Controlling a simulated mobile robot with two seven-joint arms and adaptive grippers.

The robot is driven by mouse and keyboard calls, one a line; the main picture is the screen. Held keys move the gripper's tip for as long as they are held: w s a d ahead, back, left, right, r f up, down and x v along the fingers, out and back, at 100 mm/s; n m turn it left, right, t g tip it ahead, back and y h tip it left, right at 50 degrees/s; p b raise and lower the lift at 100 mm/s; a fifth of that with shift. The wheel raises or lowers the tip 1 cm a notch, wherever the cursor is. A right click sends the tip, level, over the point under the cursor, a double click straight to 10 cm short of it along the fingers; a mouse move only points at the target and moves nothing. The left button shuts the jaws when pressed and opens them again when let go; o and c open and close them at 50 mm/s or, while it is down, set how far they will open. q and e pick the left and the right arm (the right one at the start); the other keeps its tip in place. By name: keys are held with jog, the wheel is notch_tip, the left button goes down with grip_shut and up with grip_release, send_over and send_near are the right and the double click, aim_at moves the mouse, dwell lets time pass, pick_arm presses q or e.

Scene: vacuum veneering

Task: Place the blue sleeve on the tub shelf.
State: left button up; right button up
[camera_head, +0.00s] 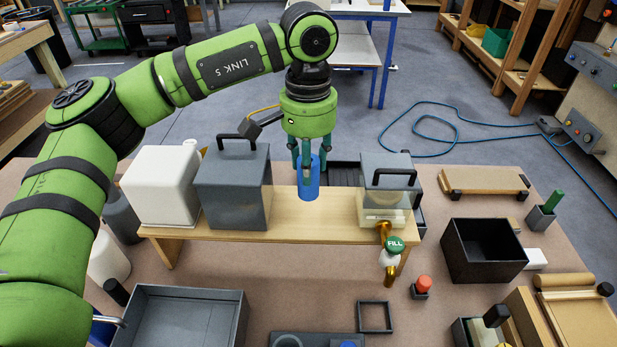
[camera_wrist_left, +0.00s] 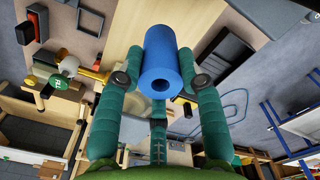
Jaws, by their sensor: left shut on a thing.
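The blue sleeve (camera_head: 309,182) is a short upright tube. My left gripper (camera_head: 307,166) points down and is shut on it, with teal fingers on either side. In the left wrist view the sleeve (camera_wrist_left: 163,60) sits between the two fingers (camera_wrist_left: 160,70), its open bore facing the camera. The sleeve is over the light wooden tub shelf (camera_head: 285,228), in the gap between the two grey tubs. I cannot tell whether its lower end touches the board. My right gripper is not in view.
A grey lidded tub (camera_head: 235,192) and a white container (camera_head: 160,187) stand left on the shelf. A grey and clear tub (camera_head: 388,180) with a brass tap and green FILL knob (camera_head: 394,244) stands right. A black open box (camera_head: 484,252) is further right on the table.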

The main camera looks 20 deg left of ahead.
aim_at(310, 193)
pick_arm(q)
jog(key=shift+f, duration=0.35)
notch_tip(310, 193, down, 3)
jog(key=shift+f+p, duration=0.15)
jog(key=shift+p, duration=0.65)
jog(key=shift+w+f, duration=0.1)
jog(key=shift+f, duration=0.45)
jog(key=o, duration=1.1)
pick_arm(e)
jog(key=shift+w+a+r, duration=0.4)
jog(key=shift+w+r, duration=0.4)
